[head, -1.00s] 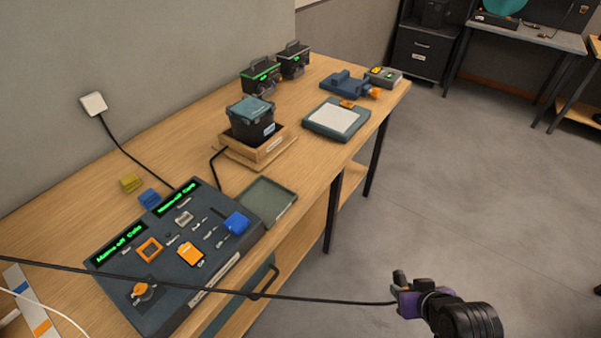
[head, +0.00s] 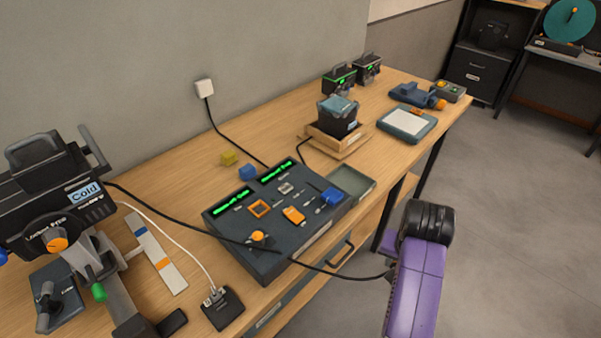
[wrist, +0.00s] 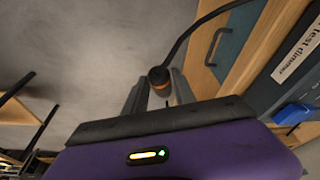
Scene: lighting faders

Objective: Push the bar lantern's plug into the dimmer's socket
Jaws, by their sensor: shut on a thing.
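My gripper (head: 388,275) is shut on the plug (wrist: 158,79), a dark cylinder with an orange ring and a black cable. In the wrist view (wrist: 155,96) the plug sits between the fingertips. In the head view it is mostly hidden by my arm, and the gripper is off the table's front edge. The cable (head: 333,271) runs left across the console to the black lantern (head: 60,200) marked "Cold". The console (head: 280,258) carries green displays; the wrist view shows its side label, "test dimmer" (wrist: 297,48). I cannot make out its socket for certain.
A black outlet box (head: 222,308) with a white cable stands on the table's near edge. A green tray (head: 352,183) lies beside the console, and a drawer handle (head: 340,255) is below. The floor at right is clear.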

